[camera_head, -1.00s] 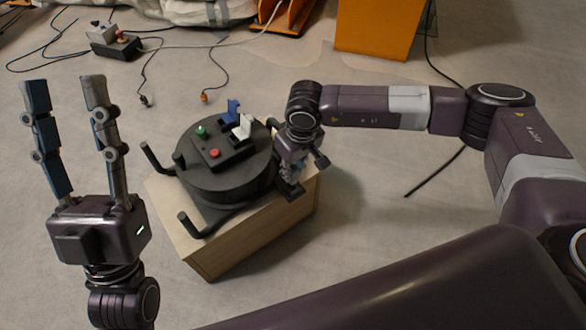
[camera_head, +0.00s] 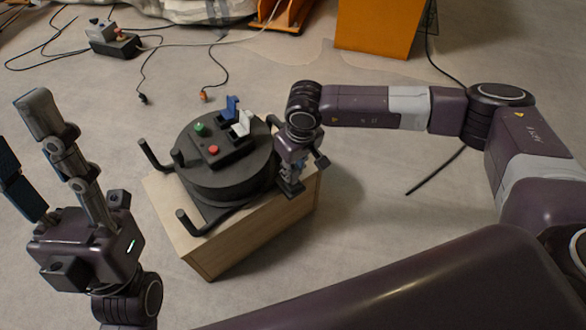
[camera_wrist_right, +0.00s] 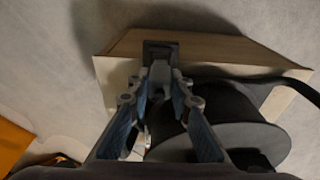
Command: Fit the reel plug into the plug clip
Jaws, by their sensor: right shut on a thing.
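The black cable reel (camera_head: 222,180), with green and red buttons and a blue and a white socket cover, stands on a wooden box. My right gripper (camera_head: 291,184) is at the box's right edge, beside the reel. In the right wrist view (camera_wrist_right: 160,82) it is shut on a small grey piece, which looks like the reel plug (camera_wrist_right: 160,70). The plug's front is at a dark block on the box edge that looks like the plug clip (camera_wrist_right: 160,47). How far the plug sits in it is hidden. My left gripper (camera_head: 20,124) is open and empty, left of the reel.
The wooden box (camera_head: 240,243) has bare room at its front. Black handle bars (camera_head: 190,224) stick out from the reel's left side. Loose cables and a small grey and black device (camera_head: 112,40) lie behind. An orange cabinet (camera_head: 378,27) stands at the back.

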